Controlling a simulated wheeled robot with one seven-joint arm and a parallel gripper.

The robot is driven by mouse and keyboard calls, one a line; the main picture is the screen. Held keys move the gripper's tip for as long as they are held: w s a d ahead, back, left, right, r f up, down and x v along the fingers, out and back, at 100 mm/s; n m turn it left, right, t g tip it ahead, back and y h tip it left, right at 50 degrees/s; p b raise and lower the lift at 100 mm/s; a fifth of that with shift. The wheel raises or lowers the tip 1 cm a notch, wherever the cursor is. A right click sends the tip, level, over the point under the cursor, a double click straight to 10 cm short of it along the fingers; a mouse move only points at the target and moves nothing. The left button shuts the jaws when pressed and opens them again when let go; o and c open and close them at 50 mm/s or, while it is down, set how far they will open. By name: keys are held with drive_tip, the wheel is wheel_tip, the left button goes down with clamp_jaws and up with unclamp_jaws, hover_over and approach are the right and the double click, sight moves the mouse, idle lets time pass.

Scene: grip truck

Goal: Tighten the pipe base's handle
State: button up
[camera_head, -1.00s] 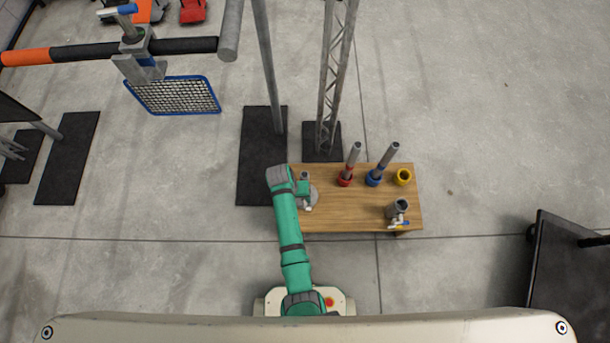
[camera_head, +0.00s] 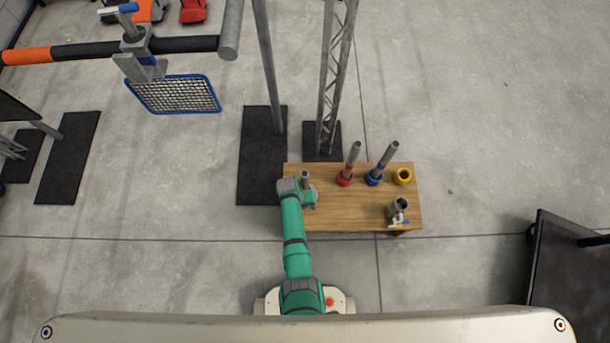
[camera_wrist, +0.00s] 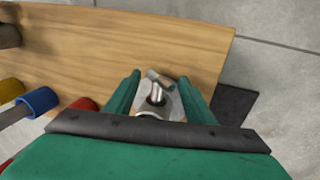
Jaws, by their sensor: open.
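The pipe base is at the left of the wooden table (camera_head: 350,212), with a short grey pipe (camera_head: 305,176) standing at it. In the wrist view its grey plate and silver handle (camera_wrist: 156,95) show between my fingers. My gripper (camera_wrist: 160,76) is open, with one green finger on each side of the handle. I cannot tell whether either finger touches it. In the head view my arm and gripper (camera_head: 309,194) cover most of the base, and the handle is hidden there.
A red holder (camera_head: 345,180) and a blue holder (camera_head: 374,179), each with a pipe, and a yellow ring (camera_head: 403,176) stand along the back. A grey clamp (camera_head: 397,211) stands at the right front. A truss (camera_head: 332,90) and a pole (camera_head: 268,60) rise behind. The table's middle is clear.

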clamp_jaws()
drive_tip(key=shift+d, duration=0.15)
drive_tip(key=shift+w+y, duration=0.1)
drive_tip(key=shift+y, duration=0.2)
